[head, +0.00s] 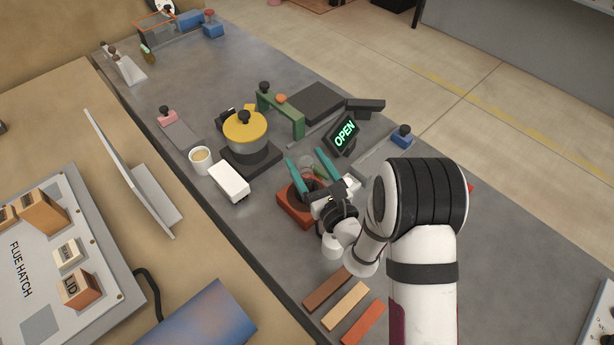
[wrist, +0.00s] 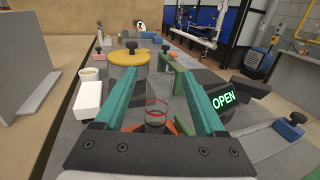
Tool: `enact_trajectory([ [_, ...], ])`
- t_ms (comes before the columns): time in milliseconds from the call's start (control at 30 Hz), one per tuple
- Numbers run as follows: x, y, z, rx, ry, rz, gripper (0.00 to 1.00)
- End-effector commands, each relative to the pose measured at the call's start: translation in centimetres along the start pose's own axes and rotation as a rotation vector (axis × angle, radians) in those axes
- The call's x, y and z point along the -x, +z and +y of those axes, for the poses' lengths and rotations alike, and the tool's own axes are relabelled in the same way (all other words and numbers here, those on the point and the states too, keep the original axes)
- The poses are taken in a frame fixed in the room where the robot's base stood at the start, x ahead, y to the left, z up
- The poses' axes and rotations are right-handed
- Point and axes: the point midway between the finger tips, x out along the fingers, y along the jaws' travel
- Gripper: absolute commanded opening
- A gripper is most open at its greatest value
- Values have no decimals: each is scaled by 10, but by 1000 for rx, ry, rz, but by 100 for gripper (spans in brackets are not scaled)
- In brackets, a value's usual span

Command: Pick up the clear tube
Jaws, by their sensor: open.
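The clear tube (wrist: 157,112) shows in the wrist view as a see-through cylinder with a thin red ring at its top. It looks upright over a red-orange base (wrist: 130,128), low between my fingers. In the head view the tube (head: 307,162) is faint and partly hidden by my gripper. My gripper (head: 307,158) has two teal fingers spread apart, one on each side of the tube. In the wrist view my gripper (wrist: 158,73) is open and nothing is clamped. I cannot tell whether a finger touches the tube. The red-orange base (head: 285,205) is partly covered by my gripper.
A yellow-lidded pot (head: 245,130) stands beyond, with a green bridge-shaped stand (head: 280,115) beside it. A lit OPEN sign (head: 344,133) is close on the right. A white box (head: 229,181) and a cup (head: 201,160) are on the left. Coloured bars (head: 345,305) lie nearer.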

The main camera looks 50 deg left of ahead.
Motion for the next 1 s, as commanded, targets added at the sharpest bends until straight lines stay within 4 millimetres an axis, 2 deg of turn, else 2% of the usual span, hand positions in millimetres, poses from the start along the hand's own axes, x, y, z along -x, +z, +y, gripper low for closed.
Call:
enact_trajectory([
  [100,-23,-4,2,2,3,-1,72],
  [167,-30,-4,2,2,2,0,72],
  [400,-34,-4,1,0,0,1,72],
  [800,-34,-4,1,0,1,0,0],
  [1000,-33,-4,1,0,1,0,0],
])
